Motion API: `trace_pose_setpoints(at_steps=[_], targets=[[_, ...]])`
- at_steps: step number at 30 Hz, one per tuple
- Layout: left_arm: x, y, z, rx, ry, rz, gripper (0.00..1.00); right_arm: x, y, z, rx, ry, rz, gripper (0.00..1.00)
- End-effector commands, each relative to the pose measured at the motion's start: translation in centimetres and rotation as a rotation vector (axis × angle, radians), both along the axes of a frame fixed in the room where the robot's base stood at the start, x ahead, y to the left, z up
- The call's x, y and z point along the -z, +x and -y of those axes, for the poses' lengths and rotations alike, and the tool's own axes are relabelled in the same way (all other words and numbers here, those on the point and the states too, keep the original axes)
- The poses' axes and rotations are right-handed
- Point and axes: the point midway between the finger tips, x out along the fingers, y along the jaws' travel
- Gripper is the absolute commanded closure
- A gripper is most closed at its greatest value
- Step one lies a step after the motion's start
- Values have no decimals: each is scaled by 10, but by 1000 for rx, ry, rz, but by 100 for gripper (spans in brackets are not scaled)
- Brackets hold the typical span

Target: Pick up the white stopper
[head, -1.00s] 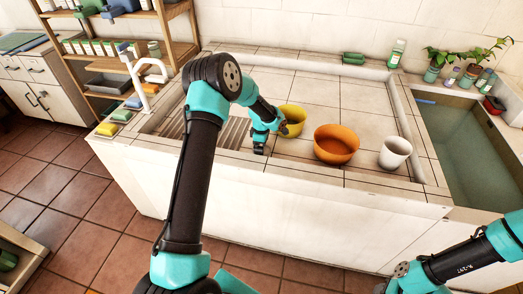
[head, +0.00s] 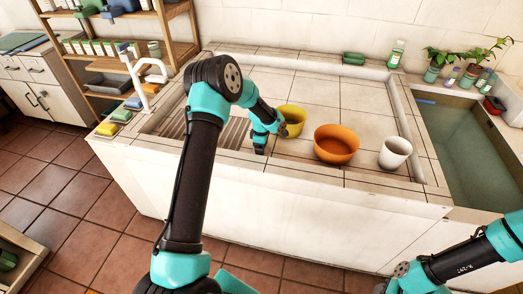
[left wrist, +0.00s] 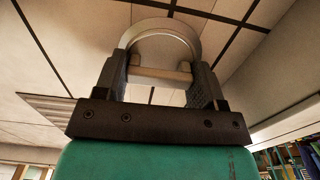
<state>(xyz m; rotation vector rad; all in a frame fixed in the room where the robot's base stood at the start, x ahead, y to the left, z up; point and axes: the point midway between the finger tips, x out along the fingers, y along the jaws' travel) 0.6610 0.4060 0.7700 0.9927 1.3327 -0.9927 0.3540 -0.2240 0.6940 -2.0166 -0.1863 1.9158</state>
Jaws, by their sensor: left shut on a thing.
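The white stopper (left wrist: 160,75) shows in the left wrist view as a pale rounded rim with a light bar across it, between the two dark fingers of my left gripper (left wrist: 160,84). The fingers are shut on it. In the head view my left gripper (head: 260,148) points down at the front edge of the tiled counter, left of the yellow bowl. The stopper cannot be made out there. My right arm comes in at the lower right; its gripper is out of the picture.
On the counter (head: 310,92) stand a yellow bowl (head: 293,116) close to my left gripper, an orange bowl (head: 336,145) and a white cup (head: 395,153). A ribbed drain area (head: 225,131) lies left. A water-filled basin (head: 462,150) is at right.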

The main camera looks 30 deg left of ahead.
Motion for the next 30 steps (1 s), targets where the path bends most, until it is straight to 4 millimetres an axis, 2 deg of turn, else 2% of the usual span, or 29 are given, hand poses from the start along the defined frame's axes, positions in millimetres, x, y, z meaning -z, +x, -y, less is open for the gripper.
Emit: trace_pose_setpoints(at_steps=[1,5,11,16,20,30], targets=[[0,0,0,0,0,0,48,0,0,0,0,0,0,57],[0,0,0,0,0,0,60,0,0,0,0,0,0,57],[0,0,0,0,0,0,60,0,0,0,0,0,0,57],[-9,1,0,0,1,1,60,0,0,0,0,0,0,57],[-26,1,0,-1,0,4,60,0,0,0,0,0,0,57],[-85,1,0,0,0,3,60,0,0,0,0,0,0,57]])
